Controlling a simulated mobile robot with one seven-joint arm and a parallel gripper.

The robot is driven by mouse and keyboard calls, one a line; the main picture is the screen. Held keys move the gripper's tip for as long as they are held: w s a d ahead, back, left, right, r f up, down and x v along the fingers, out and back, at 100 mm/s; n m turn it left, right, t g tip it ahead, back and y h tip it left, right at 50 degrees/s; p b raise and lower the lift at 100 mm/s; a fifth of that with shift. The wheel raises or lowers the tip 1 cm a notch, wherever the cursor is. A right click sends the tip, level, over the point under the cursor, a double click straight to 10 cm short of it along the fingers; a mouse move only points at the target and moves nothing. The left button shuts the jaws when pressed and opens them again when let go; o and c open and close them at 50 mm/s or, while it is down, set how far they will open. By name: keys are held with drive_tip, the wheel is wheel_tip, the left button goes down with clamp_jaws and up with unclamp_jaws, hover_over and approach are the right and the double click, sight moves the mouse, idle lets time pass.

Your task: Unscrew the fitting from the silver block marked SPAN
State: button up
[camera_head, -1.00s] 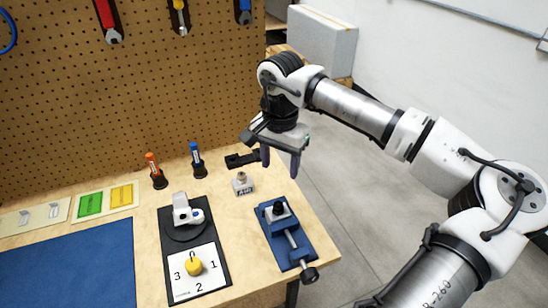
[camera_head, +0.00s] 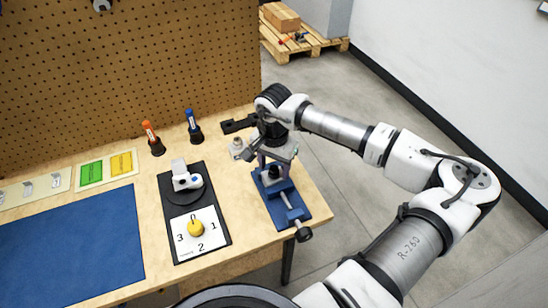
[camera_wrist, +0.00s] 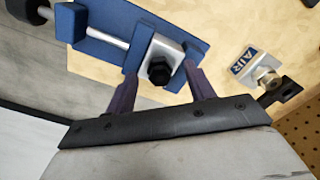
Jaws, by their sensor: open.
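A silver block (camera_wrist: 165,55) sits in the blue vise (camera_wrist: 105,35), with a dark hex fitting (camera_wrist: 159,74) on its face. No marking on this block is readable. My gripper (camera_wrist: 160,72) is open, and in the wrist view its two purple-grey fingers appear on either side of the fitting. I cannot tell whether they touch it or how far above it they are. In the head view my gripper (camera_head: 272,165) is over the vise (camera_head: 287,205) and covers much of the block. A fitting top (camera_head: 273,172) shows dark beneath it.
A second silver block (camera_wrist: 246,67) marked AIR, with a metallic fitting (camera_wrist: 267,80), stands beside the vise. A black bracket (camera_head: 236,125) lies behind it. A black dial stand (camera_head: 178,220) is left of the vise. Orange (camera_head: 151,138) and blue (camera_head: 193,125) drivers stand at the back.

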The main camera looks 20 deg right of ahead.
drive_tip(key=c, duration=1)
drive_tip(key=shift+f+n+b, duration=0.2)
drive_tip(key=shift+n+b, duration=0.4)
drive_tip(key=shift+b, duration=0.05)
drive_tip(key=shift+c, duration=0.2)
drive_tip(key=shift+r+n+b, duration=0.1)
drive_tip(key=shift+n+b, duration=0.45)
drive_tip(key=shift+n, duration=0.45)
drive_tip(key=shift+r+n, duration=0.15)
drive_tip(key=shift+n, duration=0.35)
drive_tip(key=shift+n+b, duration=0.7)
drive_tip(key=shift+n, duration=1.3)
drive_tip(key=shift+b, duration=0.4)
